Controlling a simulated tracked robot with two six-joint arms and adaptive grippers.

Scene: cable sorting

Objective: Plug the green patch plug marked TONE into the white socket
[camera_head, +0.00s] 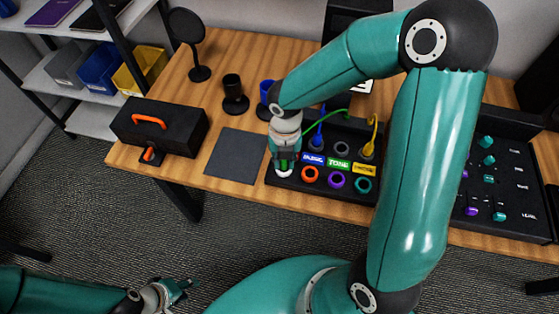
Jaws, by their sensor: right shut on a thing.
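My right gripper (284,158) points down at the left end of the black patch panel (272,184). It is shut on the green plug, which its fingers mostly hide. The green cable (325,119) runs from the gripper back to the panel's rear. The white socket (284,174) shows directly under the fingertips; whether the plug touches or enters it I cannot tell. The green TONE label (339,162) sits in the panel's middle, below an empty dark holder (341,149). My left gripper (188,286) is open and empty, low at the left, away from the table.
Orange (310,175), purple (337,181) and teal (363,185) sockets line the front row. A blue plug (317,143) and a yellow plug (368,149) stand behind.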

